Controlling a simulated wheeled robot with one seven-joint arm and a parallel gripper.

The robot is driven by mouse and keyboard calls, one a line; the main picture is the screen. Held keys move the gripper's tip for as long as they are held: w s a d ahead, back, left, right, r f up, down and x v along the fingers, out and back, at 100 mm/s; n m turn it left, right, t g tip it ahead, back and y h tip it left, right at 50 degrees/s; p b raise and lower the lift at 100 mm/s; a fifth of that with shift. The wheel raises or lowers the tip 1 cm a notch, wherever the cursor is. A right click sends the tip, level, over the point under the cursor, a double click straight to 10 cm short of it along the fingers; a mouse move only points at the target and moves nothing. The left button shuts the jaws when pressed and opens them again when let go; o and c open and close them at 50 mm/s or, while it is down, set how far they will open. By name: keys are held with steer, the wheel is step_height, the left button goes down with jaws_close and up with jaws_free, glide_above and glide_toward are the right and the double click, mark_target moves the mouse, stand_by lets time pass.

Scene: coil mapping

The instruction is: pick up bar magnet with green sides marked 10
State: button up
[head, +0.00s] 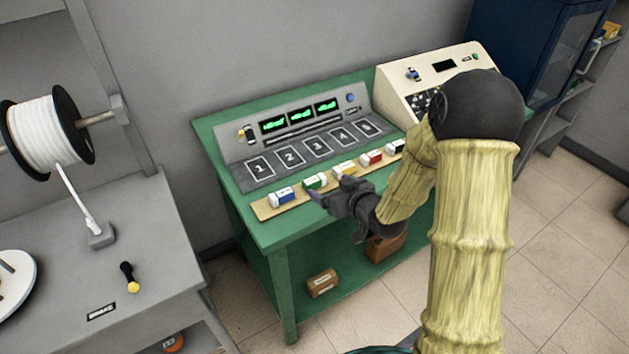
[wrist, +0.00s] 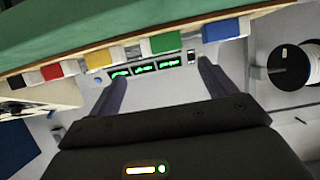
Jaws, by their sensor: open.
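The bar magnet with green sides (head: 315,181) lies on a wooden strip at the front of the green bench, between the blue and yellow magnets. It has a white top; its marking is too small to read. In the wrist view the green magnet (wrist: 163,44) shows at the top, between the directions of the two fingers. My gripper (head: 328,190) is open and empty, just in front of the green magnet and apart from it. Both fingers (wrist: 161,72) show in the wrist view with nothing between them.
Blue (head: 283,197), yellow (head: 345,168), red (head: 371,158) and black (head: 396,146) magnets share the wooden strip (head: 266,209). Behind is a grey console (head: 250,150) with numbered pads and green screens. A cream console (head: 462,85) stands at right. A small brown box (head: 322,283) lies on the lower shelf.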

mark_target(315, 180)
steer(key=shift+x, duration=1)
steer(key=p+x, duration=0.1)
steer(key=x, duration=0.4)
steer(key=shift+s+a+f, duration=0.1)
steer(key=shift+a, duration=0.15)
steer(key=shift+c, duration=0.2)
steer(key=c, duration=1.1)
